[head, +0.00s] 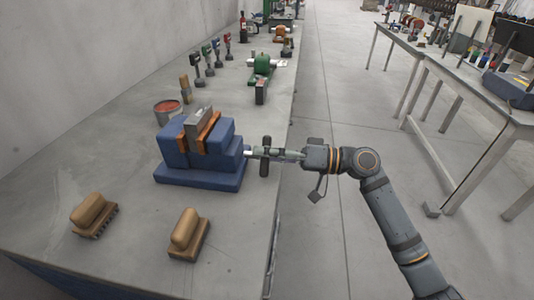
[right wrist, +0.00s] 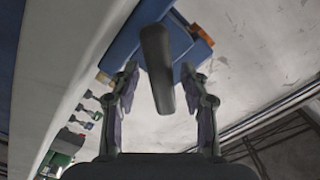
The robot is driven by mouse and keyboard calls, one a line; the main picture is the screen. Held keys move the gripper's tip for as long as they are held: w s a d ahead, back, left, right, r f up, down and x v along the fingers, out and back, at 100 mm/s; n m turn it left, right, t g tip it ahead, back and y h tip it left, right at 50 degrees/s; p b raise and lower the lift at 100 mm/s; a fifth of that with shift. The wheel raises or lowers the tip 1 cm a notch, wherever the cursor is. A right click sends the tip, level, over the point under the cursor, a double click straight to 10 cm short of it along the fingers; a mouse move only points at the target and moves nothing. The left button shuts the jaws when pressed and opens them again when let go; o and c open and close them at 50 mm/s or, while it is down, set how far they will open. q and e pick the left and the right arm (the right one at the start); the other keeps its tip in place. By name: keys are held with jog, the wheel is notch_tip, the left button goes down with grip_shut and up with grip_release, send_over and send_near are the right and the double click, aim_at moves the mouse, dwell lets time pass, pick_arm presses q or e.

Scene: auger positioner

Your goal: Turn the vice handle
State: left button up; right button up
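The blue vice (head: 203,177) stands on the grey workbench, with a grey block (head: 198,121) between its orange-brown jaws. Its dark bar-shaped handle (head: 265,165) sticks out on the right side, close to upright. My right gripper (head: 272,154) reaches in from the right at the handle. In the right wrist view the handle (right wrist: 158,65) lies between the two spread fingers, slightly tilted, with a gap visible on each side. The right gripper (right wrist: 158,82) is open around the handle and holds nothing. My left gripper is not in view.
Two brushes with tan handles (head: 94,210) (head: 187,230) lie at the front of the workbench (head: 130,150). A red-topped can (head: 167,110) stands behind the vice. Several tools stand farther back. A clear floor aisle separates another table (head: 463,77) at right.

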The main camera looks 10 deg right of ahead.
jog(key=v, duration=0.7)
jog(key=shift+d, duration=0.25)
jog(key=shift+s, duration=0.1)
